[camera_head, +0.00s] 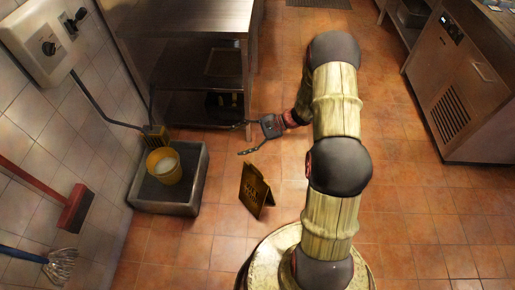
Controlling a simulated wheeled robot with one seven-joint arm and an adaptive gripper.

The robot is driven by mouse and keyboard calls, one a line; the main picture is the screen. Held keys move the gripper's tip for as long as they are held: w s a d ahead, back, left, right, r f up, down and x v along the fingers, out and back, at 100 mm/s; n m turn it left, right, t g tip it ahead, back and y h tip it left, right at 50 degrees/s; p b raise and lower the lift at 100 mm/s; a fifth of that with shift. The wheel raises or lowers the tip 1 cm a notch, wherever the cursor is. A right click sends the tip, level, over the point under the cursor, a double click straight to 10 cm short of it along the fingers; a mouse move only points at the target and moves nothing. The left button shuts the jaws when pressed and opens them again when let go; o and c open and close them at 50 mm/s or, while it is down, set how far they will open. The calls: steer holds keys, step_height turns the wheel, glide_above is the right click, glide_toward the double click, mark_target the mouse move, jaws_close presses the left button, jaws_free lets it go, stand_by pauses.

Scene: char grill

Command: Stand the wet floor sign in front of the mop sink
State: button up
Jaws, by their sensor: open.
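The wet floor sign (256,190) is a small yellow-brown folding board with dark lettering. It stands on the tiled floor, to the right of the mop sink and apart from it. The mop sink (190,209) is a low grey square basin against the left wall, with a yellow bucket (165,168) in it. My gripper (245,139) is open and looks empty. In the picture it is above the sign, with a gap between them, and its fingers point left toward the steel counter's base. Its exact height over the floor is hard to tell.
A steel counter with shelves (190,100) stands behind the sink. A red broom (76,208) and a blue-handled mop (58,266) lean at the left wall. A steel cabinet (462,95) stands at the right.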

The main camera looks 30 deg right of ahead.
steer(key=s+a+r+n+g+h, duration=0.1)
steer(key=s+a+r+n+h, duration=0.2)
steer(key=r, duration=0.4)
steer(key=s+a+r+n+g, duration=0.2)
steer(key=s+a+r+n, duration=0.1)
steer(key=s+r, duration=0.3)
steer(key=s+a+r+n+g+h, duration=0.1)
steer(key=s+a+r+n+h, duration=0.15)
steer(key=r, duration=0.55)
steer(key=s+d+r+n+t+h, duration=0.1)
steer(key=s+r+n+t+h, duration=0.3)
steer(key=s+r, duration=0.8)
steer(key=s+n+h, duration=0.2)
steer(key=s+n, duration=0.1)
steer(key=shift+s+t, duration=0.25)
steer(key=shift+t, duration=0.05)
steer(key=shift+n, duration=0.25)
step_height(320, 180, up, 4)
steer(key=p, duration=0.3)
steer(key=shift+f+p, duration=0.15)
steer(key=shift+p, duration=0.2)
